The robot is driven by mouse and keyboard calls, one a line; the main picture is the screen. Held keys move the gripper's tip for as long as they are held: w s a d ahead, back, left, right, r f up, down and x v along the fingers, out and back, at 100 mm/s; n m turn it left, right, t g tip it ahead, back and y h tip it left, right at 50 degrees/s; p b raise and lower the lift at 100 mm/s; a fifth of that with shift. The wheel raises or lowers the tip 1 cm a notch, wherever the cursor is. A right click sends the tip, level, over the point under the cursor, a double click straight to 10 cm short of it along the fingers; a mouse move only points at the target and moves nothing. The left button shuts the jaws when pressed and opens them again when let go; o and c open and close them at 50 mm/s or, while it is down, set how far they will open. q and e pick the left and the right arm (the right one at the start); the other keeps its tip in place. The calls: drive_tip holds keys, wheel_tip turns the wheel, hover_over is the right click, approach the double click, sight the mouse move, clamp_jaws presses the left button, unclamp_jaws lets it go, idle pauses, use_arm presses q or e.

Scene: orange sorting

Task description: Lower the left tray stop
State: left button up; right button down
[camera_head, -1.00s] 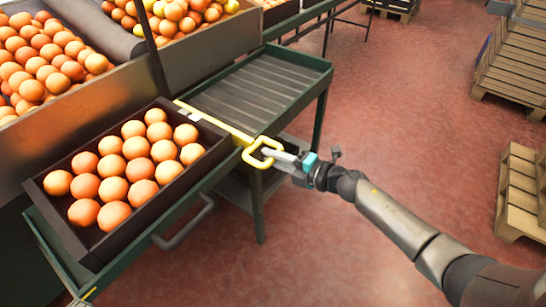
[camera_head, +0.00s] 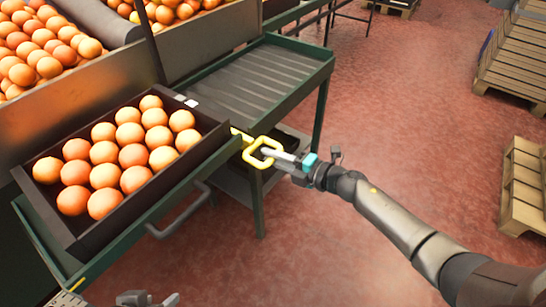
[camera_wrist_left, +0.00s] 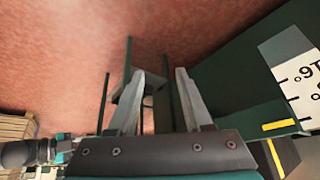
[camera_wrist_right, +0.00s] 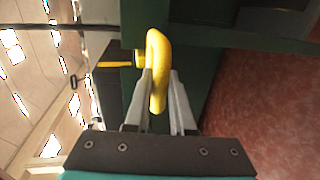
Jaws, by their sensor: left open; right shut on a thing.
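My right gripper (camera_head: 278,155) is shut on a yellow loop handle (camera_head: 258,143) at the front edge of the green roller table. The right wrist view shows the yellow handle (camera_wrist_right: 158,65) between its fingers. A short yellow bar (camera_head: 238,132) runs from the handle towards the tray corner. The dark tray of oranges (camera_head: 160,203) sits on the left part of the table. My left gripper (camera_head: 147,299) shows at the bottom edge, below the table's near corner. In the left wrist view its fingers (camera_wrist_left: 160,76) are apart and empty, with a yellow strip (camera_wrist_left: 281,125) to the right.
The green roller table (camera_head: 318,64) is bare to the right of the tray. A grey bar handle (camera_head: 180,222) sticks out from its front. A marked white plate (camera_wrist_left: 298,75) is close to the left gripper. Pallets (camera_head: 523,185) stand at right; the red floor between is clear.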

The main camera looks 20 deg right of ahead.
drive_tip(key=c, duration=1.1)
unclamp_jaws()
drive_tip(key=shift+s+f, duration=0.1)
drive_tip(key=shift+f, duration=0.35)
drive_tip(key=o, duration=0.3)
drive_tip(key=shift+r, duration=0.15)
drive_tip(key=shift+o, duration=0.2)
drive_tip(key=shift+d+r, duration=0.1)
drive_tip(key=shift+d, duration=0.05)
use_arm(q)
wheel_tip(320, 180, down, 9)
drive_tip(key=s+a+g+p, duration=0.1)
drive_tip(key=g+p, duration=0.1)
drive_tip(key=p, duration=0.2)
drive_tip(key=shift+s+y+p, duration=0.3)
drive_tip(key=shift+y+p, duration=0.1)
use_arm(e)
drive_tip(key=v, duration=1.5)
